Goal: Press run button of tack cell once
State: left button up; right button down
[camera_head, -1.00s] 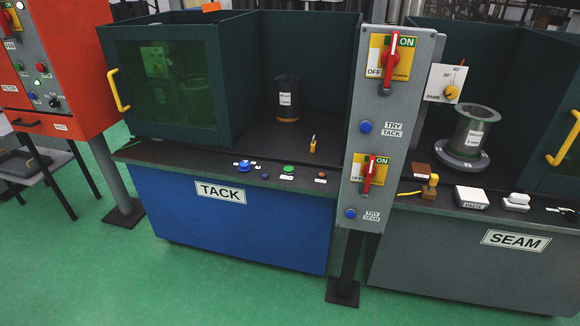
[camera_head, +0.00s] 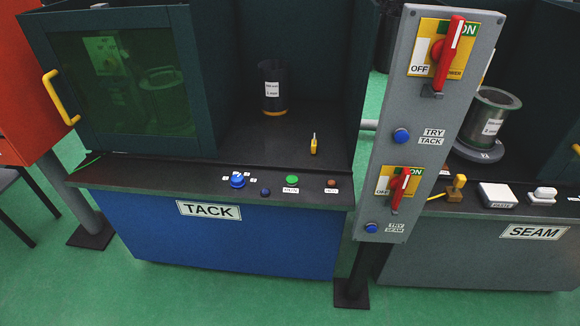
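The tack cell is a dark green booth on a blue cabinet with a TACK label (camera_head: 209,210). Its front ledge (camera_head: 215,178) carries a blue knob (camera_head: 238,180), a small dark blue button (camera_head: 265,192), a green button (camera_head: 291,180) and a small reddish-brown button (camera_head: 331,183). Small white labels sit by these controls; the one under the green button looks like RUN but is too small to read surely. A dark cylinder (camera_head: 271,88) with a white label stands inside the booth. A small yellow tool (camera_head: 314,145) stands near it. Neither of my grippers shows.
A grey switch post (camera_head: 425,120) with red-handled switches and blue TRY buttons stands right of the tack cell, close in front. The SEAM cell (camera_head: 533,232) is at right with a flanged cylinder (camera_head: 486,115). A green-tinted door panel (camera_head: 139,95) is at left. Green floor is clear in front.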

aim_at(292, 179)
jog(key=i+j+z, duration=0.15)
jog(key=i+j, duration=0.2)
jog(key=i+j+z, duration=0.1)
jog(key=i+j, duration=0.2)
jog(key=i+j+z, duration=0.15)
jog(key=i+j, duration=0.15)
jog(key=j, duration=0.25)
